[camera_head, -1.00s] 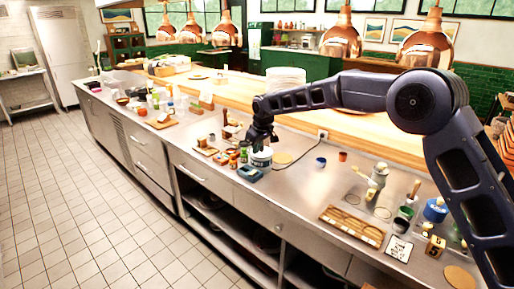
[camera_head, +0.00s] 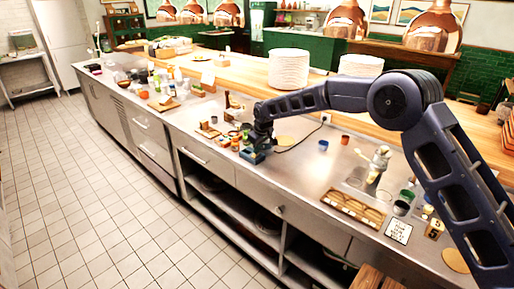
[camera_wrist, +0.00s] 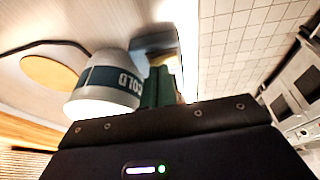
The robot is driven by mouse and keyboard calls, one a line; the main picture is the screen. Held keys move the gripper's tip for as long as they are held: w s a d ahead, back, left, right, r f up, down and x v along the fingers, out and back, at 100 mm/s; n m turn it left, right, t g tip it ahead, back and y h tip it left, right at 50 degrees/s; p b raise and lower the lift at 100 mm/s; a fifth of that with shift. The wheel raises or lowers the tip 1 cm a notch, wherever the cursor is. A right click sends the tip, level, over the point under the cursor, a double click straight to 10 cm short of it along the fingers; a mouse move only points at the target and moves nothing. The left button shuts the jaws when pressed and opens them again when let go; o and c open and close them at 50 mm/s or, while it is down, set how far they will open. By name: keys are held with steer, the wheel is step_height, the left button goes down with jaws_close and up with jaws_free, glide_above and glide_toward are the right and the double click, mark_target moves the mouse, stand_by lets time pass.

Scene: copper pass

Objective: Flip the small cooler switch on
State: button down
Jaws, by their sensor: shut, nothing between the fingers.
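A white round cooler (camera_wrist: 105,82) with a dark band reading COLD shows in the wrist view, left of my fingers. In the head view it is mostly hidden behind my gripper. A blue box (camera_head: 253,156) sits at the counter's front edge; a blue-grey box (camera_wrist: 157,42) shows ahead of my fingers in the wrist view. I cannot make out the switch or its position. My gripper (camera_head: 261,143) is shut and empty, low beside the cooler and close to the box. Its fingers (camera_wrist: 163,88) show dark green in the wrist view. I cannot tell whether they touch anything.
Small jars and boards crowd the counter left of my gripper. A round tan mat (camera_wrist: 54,80) and a cable lie beyond the cooler. A blue cup (camera_head: 323,145) and a wooden tray (camera_head: 352,208) stand to the right. The steel counter between is mostly clear.

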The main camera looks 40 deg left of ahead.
mark_target(256, 156)
steer(key=shift+w+f+g, duration=0.3)
steer(key=shift+f+g, duration=0.1)
steer(key=shift+g, duration=0.1)
steer(key=shift+s+f, duration=0.1)
steer(key=shift+f, duration=0.05)
steer(key=shift+s+d+f, duration=0.1)
steer(key=shift+s+f, duration=0.1)
steer(key=shift+s, duration=0.9)
steer(key=r, duration=0.5)
steer(key=shift+w, duration=0.4)
steer(key=w+v, duration=0.1)
steer(key=v, duration=0.9)
steer(key=shift+w, duration=0.3)
